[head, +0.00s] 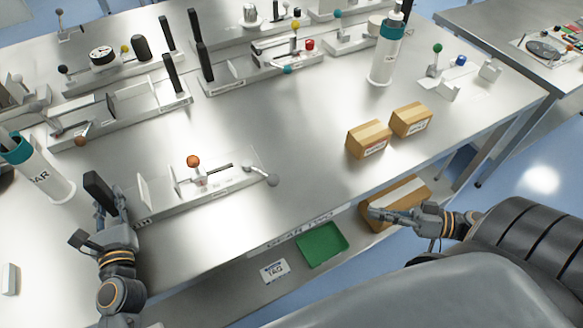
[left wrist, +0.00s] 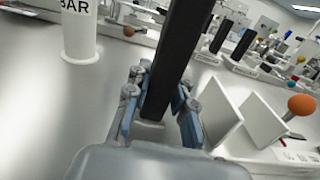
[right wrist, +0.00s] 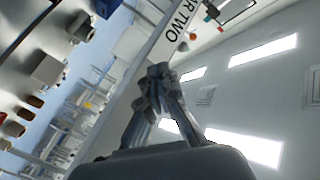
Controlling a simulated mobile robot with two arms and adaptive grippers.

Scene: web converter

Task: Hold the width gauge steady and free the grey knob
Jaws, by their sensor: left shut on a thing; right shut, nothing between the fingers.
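The width gauge (head: 215,187) is a pale rail with two upright white plates, an orange ball knob (head: 193,161) and a black upright handle (head: 100,192) at its left end. The grey knob (head: 272,180) is a ball on a short lever at the rail's right end. My left gripper (head: 112,208) is shut on the black handle, which stands between its fingers in the left wrist view (left wrist: 160,110). My right gripper (head: 375,212) is shut and empty, beyond the table's front edge, right of the grey knob and apart from it. The right wrist view shows its fingertips together (right wrist: 155,80).
Two small cardboard boxes (head: 368,138) (head: 411,119) stand on the table right of the gauge. A white cylinder with a teal band (head: 40,175) stands at the left. Similar fixtures line the back. A green tray (head: 322,244) and a larger box (head: 398,200) sit on the lower shelf.

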